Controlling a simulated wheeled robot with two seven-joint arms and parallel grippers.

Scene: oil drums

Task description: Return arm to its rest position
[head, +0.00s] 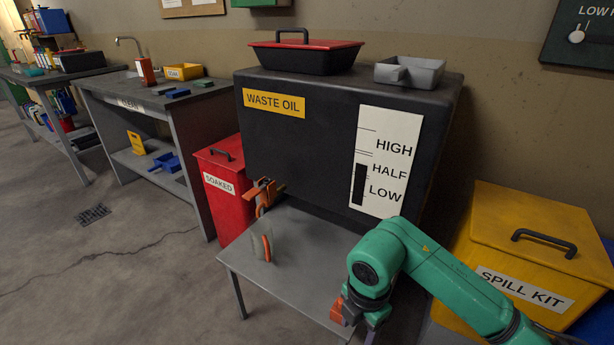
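My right arm (440,270), green with dark joints, reaches in from the lower right and bends down in front of the small grey table. My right gripper (352,312) is at its end, over the table's right front edge. Orange-red and grey parts of it show, but the wrist hides most of it, so its opening cannot be made out. My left arm and gripper are out of view.
The black waste oil tank (310,125) has an orange tap (264,192) above the grey table (290,285). A pale item with an orange ring (266,247) stands on the table. A red soaked bin (225,205) is left; a yellow spill kit (530,235) is right.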

